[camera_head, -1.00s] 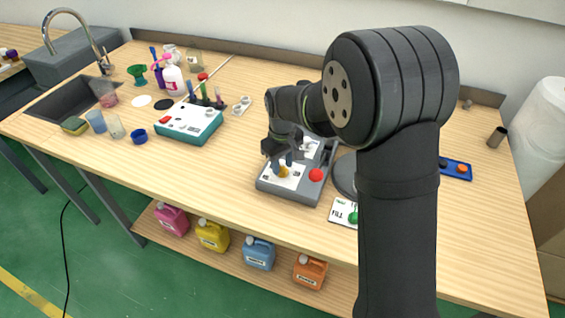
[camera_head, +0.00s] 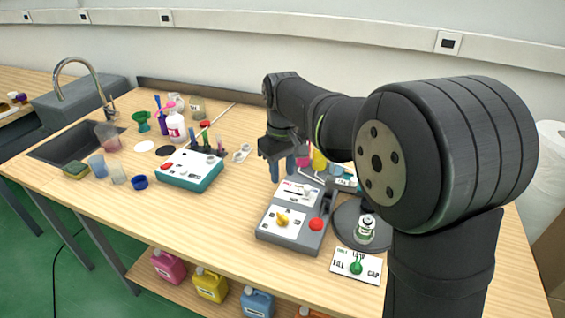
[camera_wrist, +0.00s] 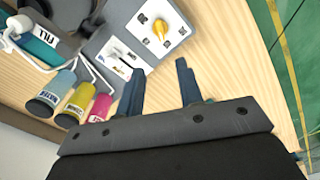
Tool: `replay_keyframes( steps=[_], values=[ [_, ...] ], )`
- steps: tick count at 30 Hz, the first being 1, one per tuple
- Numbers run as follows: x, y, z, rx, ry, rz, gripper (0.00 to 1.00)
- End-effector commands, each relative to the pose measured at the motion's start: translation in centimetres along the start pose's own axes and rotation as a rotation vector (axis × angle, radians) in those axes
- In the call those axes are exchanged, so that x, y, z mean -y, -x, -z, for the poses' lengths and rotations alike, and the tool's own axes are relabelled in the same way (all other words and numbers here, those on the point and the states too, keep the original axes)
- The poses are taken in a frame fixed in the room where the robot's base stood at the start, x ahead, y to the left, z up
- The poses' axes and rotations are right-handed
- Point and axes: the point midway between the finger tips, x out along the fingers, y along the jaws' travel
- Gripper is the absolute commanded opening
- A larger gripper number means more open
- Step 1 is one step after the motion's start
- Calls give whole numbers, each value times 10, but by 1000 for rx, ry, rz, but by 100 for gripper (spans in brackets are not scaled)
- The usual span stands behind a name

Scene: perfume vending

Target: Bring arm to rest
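My gripper (camera_head: 288,166) hangs above the wooden workbench (camera_head: 210,222), just behind the grey control panel (camera_head: 262,236). The panel carries a yellow knob, a red button and a small lever. In the wrist view my gripper (camera_wrist: 160,85) has its two dark blue fingers apart with nothing between them. The control panel (camera_wrist: 112,28) lies beyond the fingertips in that view, with its yellow knob (camera_wrist: 160,28) clear of them.
A glass bottle (camera_head: 366,229) stands on a dark round plate beside the panel. A FILL/CAP card (camera_head: 342,269) lies in front. A teal-and-white box (camera_head: 190,171) and cups stand left. Coloured cartridges (camera_wrist: 75,102) lie near the gripper. The bench's front middle is clear.

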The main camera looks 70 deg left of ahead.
Motion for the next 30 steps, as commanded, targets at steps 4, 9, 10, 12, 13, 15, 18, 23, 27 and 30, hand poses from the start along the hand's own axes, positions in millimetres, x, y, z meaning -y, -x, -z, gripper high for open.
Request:
replay_keyframes(
  steps=[4,9,10,12,13,15,18,23,27,30],
  values=[
    [0,16,0,0,0,0,34],
    [0,21,0,0,0,0,34],
    [0,21,0,0,0,0,34],
    [0,21,0,1,0,0,34],
    [0,21,0,1,0,0,34],
    [0,21,0,1,0,0,34],
    [0,21,0,1,0,0,34],
    [0,21,0,1,0,0,34],
    [0,19,0,1,0,1,34],
    [0,13,0,3,0,1,34]
  ],
)
